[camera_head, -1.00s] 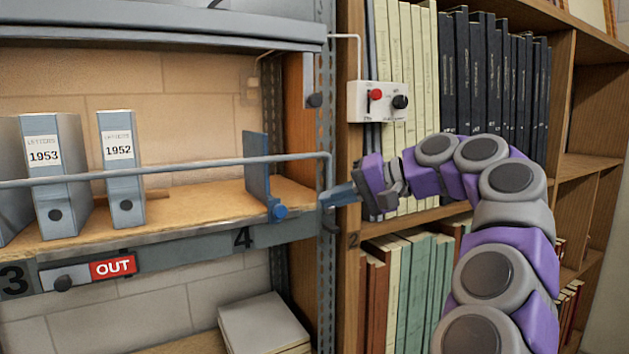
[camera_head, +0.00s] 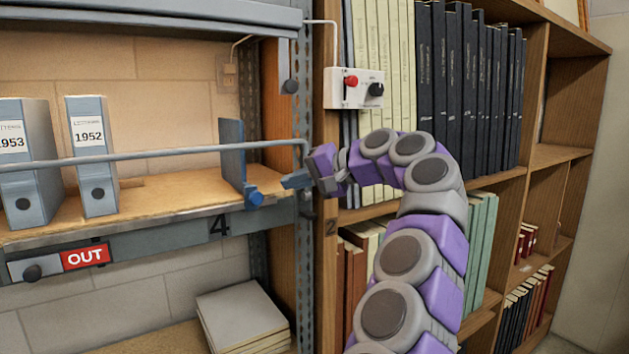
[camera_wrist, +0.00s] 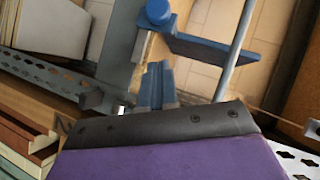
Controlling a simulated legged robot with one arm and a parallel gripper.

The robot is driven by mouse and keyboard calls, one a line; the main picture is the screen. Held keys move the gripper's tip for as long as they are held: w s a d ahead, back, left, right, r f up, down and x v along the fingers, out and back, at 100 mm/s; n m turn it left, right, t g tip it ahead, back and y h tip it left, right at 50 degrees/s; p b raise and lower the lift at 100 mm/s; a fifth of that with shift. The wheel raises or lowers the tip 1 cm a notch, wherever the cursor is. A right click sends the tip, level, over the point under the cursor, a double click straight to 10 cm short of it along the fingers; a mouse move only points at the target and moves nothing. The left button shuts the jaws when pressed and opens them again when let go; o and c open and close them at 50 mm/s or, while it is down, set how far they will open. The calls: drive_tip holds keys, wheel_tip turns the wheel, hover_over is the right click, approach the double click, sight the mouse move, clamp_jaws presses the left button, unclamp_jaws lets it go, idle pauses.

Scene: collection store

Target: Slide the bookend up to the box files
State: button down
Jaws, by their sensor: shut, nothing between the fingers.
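The blue bookend (camera_head: 231,152) stands upright on the wooden shelf, with a blue knob (camera_head: 254,197) at its front foot. The grey box files, one labelled 1952 (camera_head: 92,170) and one labelled 1953 (camera_head: 28,175), stand to its left with a stretch of bare shelf between. My gripper (camera_head: 290,181) is shut and empty, just right of the knob, by the shelf's right upright. In the wrist view my gripper's fingers (camera_wrist: 156,88) point at the knob (camera_wrist: 158,13), with a small gap. The bookend plate (camera_wrist: 212,50) also shows there.
A grey rail (camera_head: 150,154) runs across the shelf front above the edge. A perforated metal upright (camera_head: 305,240) stands beside my gripper. A white switch box (camera_head: 355,88) is above my arm. A red OUT sign (camera_head: 86,257) is on the shelf edge.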

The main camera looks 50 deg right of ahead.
drive_tip(key=a, duration=0.1)
drive_tip(key=a+f, duration=0.1)
drive_tip(key=a+b, duration=0.1)
drive_tip(key=shift+w+a+f, duration=0.15)
drive_tip(key=shift+w+a, duration=0.05)
drive_tip(key=shift+w, duration=0.15)
drive_tip(key=w+a+b, duration=0.1)
drive_tip(key=w+a, duration=0.1)
drive_tip(key=a, duration=1)
drive_tip(key=w+a+b, duration=0.1)
drive_tip(key=w+a, duration=0.2)
drive_tip(key=a, duration=0.8)
drive_tip(key=shift+w+a, duration=0.25)
drive_tip(key=shift+a, duration=0.15)
